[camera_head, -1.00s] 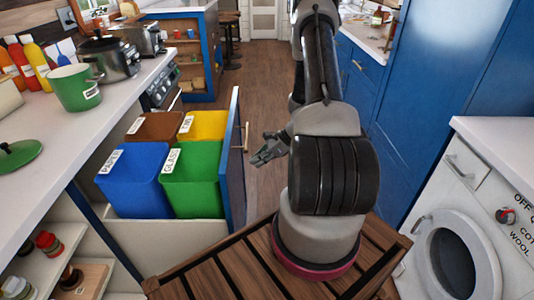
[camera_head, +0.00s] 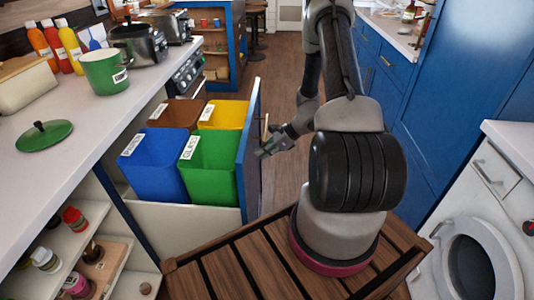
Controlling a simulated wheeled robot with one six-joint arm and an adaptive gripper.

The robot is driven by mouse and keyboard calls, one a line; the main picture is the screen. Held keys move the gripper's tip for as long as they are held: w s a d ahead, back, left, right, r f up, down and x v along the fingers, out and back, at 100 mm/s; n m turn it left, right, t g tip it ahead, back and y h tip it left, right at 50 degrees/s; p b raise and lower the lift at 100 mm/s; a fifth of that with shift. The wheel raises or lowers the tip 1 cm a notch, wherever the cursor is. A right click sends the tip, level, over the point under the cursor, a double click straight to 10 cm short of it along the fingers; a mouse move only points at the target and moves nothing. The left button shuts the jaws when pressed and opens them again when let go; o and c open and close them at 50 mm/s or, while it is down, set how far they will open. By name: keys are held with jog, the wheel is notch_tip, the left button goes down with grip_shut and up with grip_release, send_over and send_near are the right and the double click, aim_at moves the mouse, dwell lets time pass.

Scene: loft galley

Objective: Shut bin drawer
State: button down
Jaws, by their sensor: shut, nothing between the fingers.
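The bin drawer stands pulled out from under the left counter, with its blue front (camera_head: 250,150) facing right. It holds a blue bin (camera_head: 152,165), a green bin (camera_head: 212,168), a brown bin (camera_head: 176,112) and a yellow bin (camera_head: 224,113). A wooden handle (camera_head: 265,127) shows at the outer side of the front. My gripper (camera_head: 262,153) is shut and empty, at the outer face of the drawer front, just below the handle in the picture. I cannot tell whether it touches the front.
The left counter (camera_head: 90,160) carries a green pot (camera_head: 104,70), a green lid (camera_head: 44,136) and bottles. Open shelves (camera_head: 100,245) with jars lie below it. A washing machine (camera_head: 470,260) and blue cabinets (camera_head: 450,110) stand at the right. Wooden floor (camera_head: 282,75) is clear beyond.

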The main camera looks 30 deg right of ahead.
aim_at(158, 148)
jog(key=w+a, duration=0.8)
jog(key=a, duration=0.3)
jog(key=w+a, duration=0.8)
jog(key=a, duration=0.4)
jog(key=w+a, duration=0.7)
jog(key=a, duration=0.5)
jog(key=shift+w+a, duration=0.15)
jog(key=shift+w, duration=0.25)
jog(key=shift+w+a, duration=0.1)
jog(key=shift+a+r, duration=0.1)
jog(key=shift+r, duration=0.05)
jog(key=shift+w, duration=0.1)
